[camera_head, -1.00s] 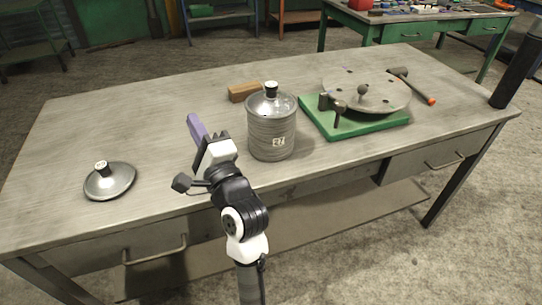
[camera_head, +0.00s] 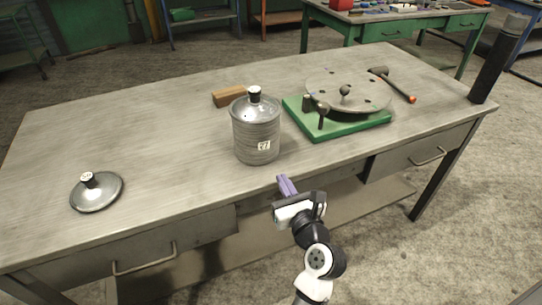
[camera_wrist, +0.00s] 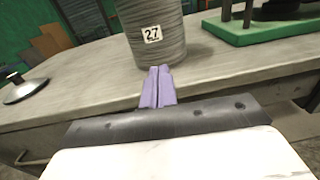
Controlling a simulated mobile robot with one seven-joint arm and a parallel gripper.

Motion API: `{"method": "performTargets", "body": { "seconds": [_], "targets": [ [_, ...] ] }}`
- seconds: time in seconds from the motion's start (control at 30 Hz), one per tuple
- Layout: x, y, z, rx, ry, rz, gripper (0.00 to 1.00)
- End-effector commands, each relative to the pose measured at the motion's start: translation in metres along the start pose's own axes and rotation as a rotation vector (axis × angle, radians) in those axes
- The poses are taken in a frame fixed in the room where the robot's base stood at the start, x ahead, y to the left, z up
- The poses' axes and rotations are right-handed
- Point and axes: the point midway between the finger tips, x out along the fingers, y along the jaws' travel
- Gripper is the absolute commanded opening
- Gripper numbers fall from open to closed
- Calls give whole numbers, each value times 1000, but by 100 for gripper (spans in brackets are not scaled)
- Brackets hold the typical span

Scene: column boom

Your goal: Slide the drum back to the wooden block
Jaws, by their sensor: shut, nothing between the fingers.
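The drum (camera_head: 256,133) is a grey ribbed cylinder with a metal lid, a black knob and a label reading 27. It stands upright on the workbench, fairly near the front edge. The wooden block (camera_head: 228,96) lies behind it and a little to the left, with a gap between them. My gripper (camera_head: 284,186), with purple fingers, is shut and empty at the bench's front edge, in front of and right of the drum. In the wrist view the closed fingertips (camera_wrist: 158,72) point at the foot of the drum (camera_wrist: 158,45). I cannot tell whether they touch.
A loose lid (camera_head: 96,191) lies at the left of the workbench (camera_head: 150,130). A green base with a round plate (camera_head: 348,92) and upright handles stands right of the drum. A hammer (camera_head: 395,85) and a dark post (camera_head: 497,62) are farther right. The bench's left middle is clear.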

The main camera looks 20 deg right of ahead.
Motion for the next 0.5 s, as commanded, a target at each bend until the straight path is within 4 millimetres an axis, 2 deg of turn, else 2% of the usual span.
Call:
{"method": "performTargets", "body": {
  "seconds": [0.03,0.2,0.33,0.5],
  "targets": [
    [12,0,3,-1,0,4,0],
    [49,0,3,-3,0,3,0],
    [70,0,3,-4,0,2,0],
    [87,0,2,-2,0,1,0]
  ]
}}
